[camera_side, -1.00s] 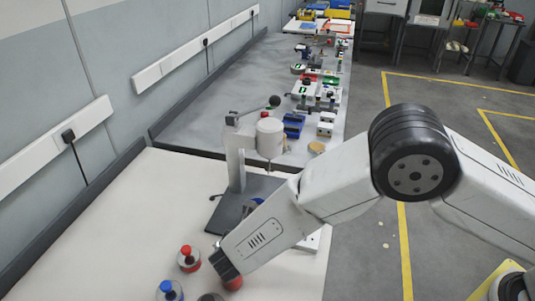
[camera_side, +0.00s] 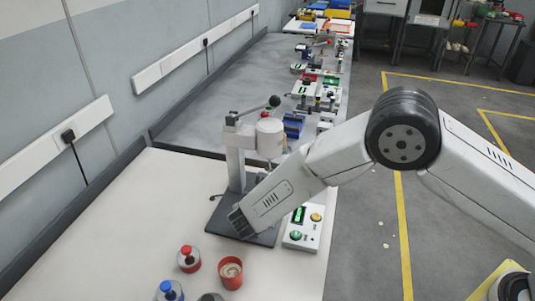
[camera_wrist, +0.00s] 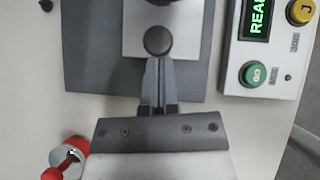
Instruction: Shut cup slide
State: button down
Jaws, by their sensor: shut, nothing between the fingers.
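The slide shows in the wrist view as a light grey plate (camera_wrist: 193,42) with a dark round knob (camera_wrist: 157,40) near its front edge. It lies over the dark base (camera_wrist: 90,70) of the press. My gripper (camera_wrist: 157,63) is shut and empty, its fingertips just in front of the knob; I cannot tell whether they touch it. In the side view the press (camera_side: 236,165) stands upright, and my wrist hides the slide and fingertips. A red cup (camera_side: 231,284) with pale contents stands on the table, in front of the base.
A control box (camera_side: 311,228) with a lit green display, a green GO button (camera_wrist: 257,73) and a yellow button (camera_wrist: 301,11) stands right of the press. A red-topped container (camera_side: 189,262) and a blue-topped one (camera_side: 169,293) stand at the front. The table's left side is clear.

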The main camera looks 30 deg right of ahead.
jog(key=shift+w+d, duration=1.35)
jog(key=shift+d, duration=0.1)
jog(key=shift+r, duration=0.15)
jog(key=shift+s+a+r, duration=0.2)
jog(key=shift+a+r, duration=0.05)
jog(key=shift+r, duration=0.15)
jog(key=v, duration=0.9)
jog(key=s+d+r+m+g+y, duration=0.2)
jog(key=s+d+r+m, duration=0.1)
jog(key=s+d+m, duration=0.6)
jog(key=s+d+r+m+g+y, duration=0.2)
jog(key=s+d+m, duration=0.8)
jog(key=d+m, duration=0.5)
jog(key=r+m, duration=0.1)
jog(key=m, duration=0.3)
jog(key=shift+d+r+m+y, duration=0.25)
jog(key=shift+r+m+y, duration=0.1)
jog(key=shift+m+y, duration=0.05)
